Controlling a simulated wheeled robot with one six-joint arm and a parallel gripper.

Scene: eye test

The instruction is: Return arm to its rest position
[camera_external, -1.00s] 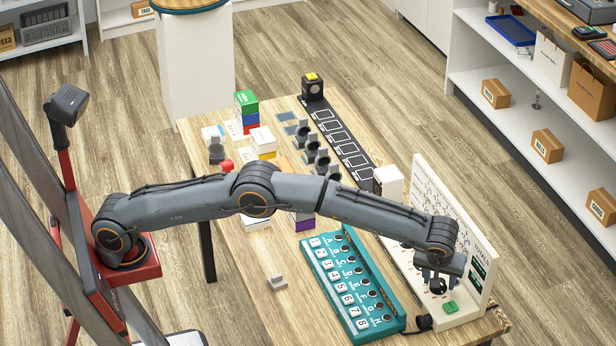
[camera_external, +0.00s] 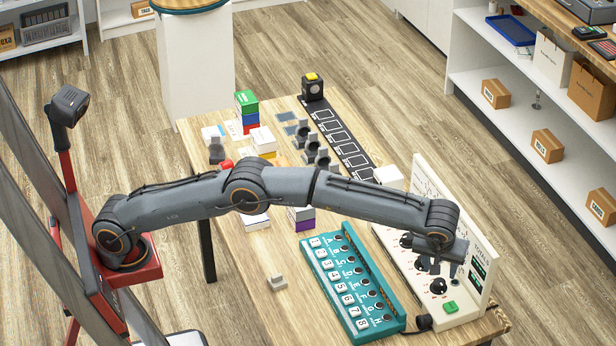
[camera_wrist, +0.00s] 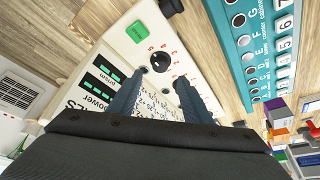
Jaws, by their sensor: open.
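My arm reaches across the table to a cream panel (camera_external: 395,243) with a row of black knobs, a green button (camera_external: 450,307) and an upright back marked with dark displays. My gripper (camera_external: 440,268) hangs over the panel, near its back board, with nothing seen between its fingers. In the wrist view the two fingers (camera_wrist: 162,80) are spread apart over the panel. A black knob (camera_wrist: 160,62) and the green button (camera_wrist: 137,32) show beyond the fingertips. In the external view the front knob (camera_external: 438,287) stands clear of the gripper.
A teal box (camera_external: 345,285) with lettered keys lies left of the panel. Shelves (camera_external: 520,110) line the right. Floor shows between the table and the shelves.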

